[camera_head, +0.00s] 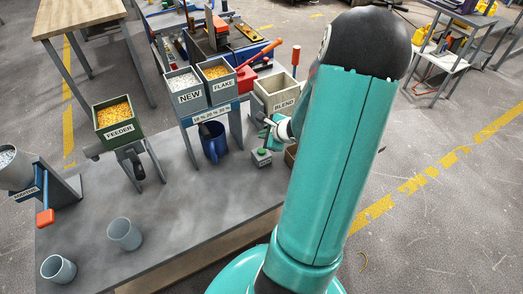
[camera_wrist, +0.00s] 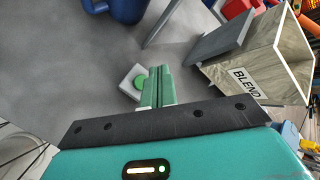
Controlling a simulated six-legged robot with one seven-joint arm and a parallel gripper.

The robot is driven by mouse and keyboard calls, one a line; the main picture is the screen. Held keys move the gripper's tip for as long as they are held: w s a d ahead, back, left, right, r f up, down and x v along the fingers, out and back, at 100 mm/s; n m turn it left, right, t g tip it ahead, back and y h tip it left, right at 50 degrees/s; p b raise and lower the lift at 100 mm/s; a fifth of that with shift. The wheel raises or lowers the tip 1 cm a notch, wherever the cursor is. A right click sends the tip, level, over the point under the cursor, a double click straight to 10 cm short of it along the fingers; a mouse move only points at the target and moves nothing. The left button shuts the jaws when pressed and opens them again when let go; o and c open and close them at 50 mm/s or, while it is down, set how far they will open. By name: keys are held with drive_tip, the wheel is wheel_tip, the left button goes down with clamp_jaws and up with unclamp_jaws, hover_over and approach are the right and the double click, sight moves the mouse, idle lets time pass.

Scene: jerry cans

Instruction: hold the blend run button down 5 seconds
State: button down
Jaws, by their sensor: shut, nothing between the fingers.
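The blend run button is a green round button on a small pale grey box (camera_head: 262,158), standing on the grey bench below the BLEND bin (camera_head: 279,94). In the wrist view the green button (camera_wrist: 141,82) shows just left of my fingers, partly hidden by them. My gripper (camera_wrist: 162,68) is shut and empty, its green fingers side by side. In the head view my gripper (camera_head: 266,141) is just above the button box, partly hidden by my arm. I cannot tell whether the fingertips touch the button. The BLEND bin (camera_wrist: 262,72) is at the right in the wrist view.
A blue mug (camera_head: 213,143) stands left of the button box, under the NEW (camera_head: 187,96) and FLAKE (camera_head: 221,84) bins. The FEEDER bin (camera_head: 118,130) is further left. Two grey cups (camera_head: 124,234) stand at the bench's front left. The bench middle is clear.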

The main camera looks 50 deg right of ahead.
sight(260, 148)
drive_tip(key=shift+f, duration=2.55)
drive_tip(key=shift+f, duration=0.4)
drive_tip(key=shift+f, duration=0.55)
idle(4.5)
